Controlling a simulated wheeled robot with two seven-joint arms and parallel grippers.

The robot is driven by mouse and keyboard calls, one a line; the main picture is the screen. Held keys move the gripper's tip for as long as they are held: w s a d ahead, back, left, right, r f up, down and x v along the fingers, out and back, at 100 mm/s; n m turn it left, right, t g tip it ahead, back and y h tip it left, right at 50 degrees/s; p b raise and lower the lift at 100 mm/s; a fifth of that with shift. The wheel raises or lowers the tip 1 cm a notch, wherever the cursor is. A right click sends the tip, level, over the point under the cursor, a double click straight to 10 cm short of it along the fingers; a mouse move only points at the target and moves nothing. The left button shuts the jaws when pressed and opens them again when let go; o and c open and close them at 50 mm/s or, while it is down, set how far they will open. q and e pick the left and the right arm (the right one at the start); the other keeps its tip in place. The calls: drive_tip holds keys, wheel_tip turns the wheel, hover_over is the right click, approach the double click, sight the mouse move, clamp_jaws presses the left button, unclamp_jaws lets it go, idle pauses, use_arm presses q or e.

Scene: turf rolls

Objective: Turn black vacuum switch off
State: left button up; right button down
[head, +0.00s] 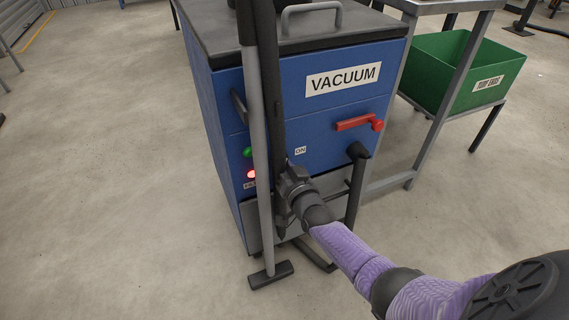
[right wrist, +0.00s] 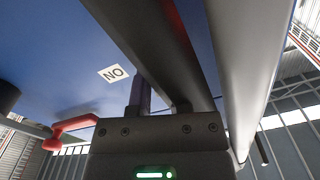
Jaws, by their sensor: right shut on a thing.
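The blue vacuum unit (head: 350,100) stands in the middle of the head view. Its white ON label (head: 300,151) shows on the front; it appears upside down in the right wrist view (right wrist: 114,74). A second label, lower left, is mostly covered. My right gripper (head: 290,178) reaches the lower front panel beside the ON label, close to the dark upright bar. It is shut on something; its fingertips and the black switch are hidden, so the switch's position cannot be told. In the right wrist view one dark finger (right wrist: 139,94) shows against the panel. My left gripper is out of view.
A grey pole (head: 264,190) and a dark upright bar (head: 277,90) stand before the unit, close to my gripper. A red light (head: 252,174) glows below a green one (head: 248,152). A red handle (head: 355,124) and a green bin (head: 440,70) are to the right.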

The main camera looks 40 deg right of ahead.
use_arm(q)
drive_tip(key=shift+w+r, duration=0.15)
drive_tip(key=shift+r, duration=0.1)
use_arm(e)
drive_tip(key=shift+f+n, duration=0.1)
drive_tip(key=shift+n, duration=1.6)
use_arm(q)
drive_tip(key=shift+p, duration=0.3)
use_arm(e)
drive_tip(key=shift+n, duration=0.3)
drive_tip(key=c, duration=0.6)
unclamp_jaws()
drive_tip(key=shift+o, duration=0.2)
drive_tip(key=shift+s, duration=0.25)
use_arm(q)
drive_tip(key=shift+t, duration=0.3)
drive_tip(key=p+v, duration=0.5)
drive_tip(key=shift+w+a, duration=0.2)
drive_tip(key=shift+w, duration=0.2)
use_arm(e)
drive_tip(key=v, duration=0.9)
drive_tip(key=shift+s, duration=0.25)
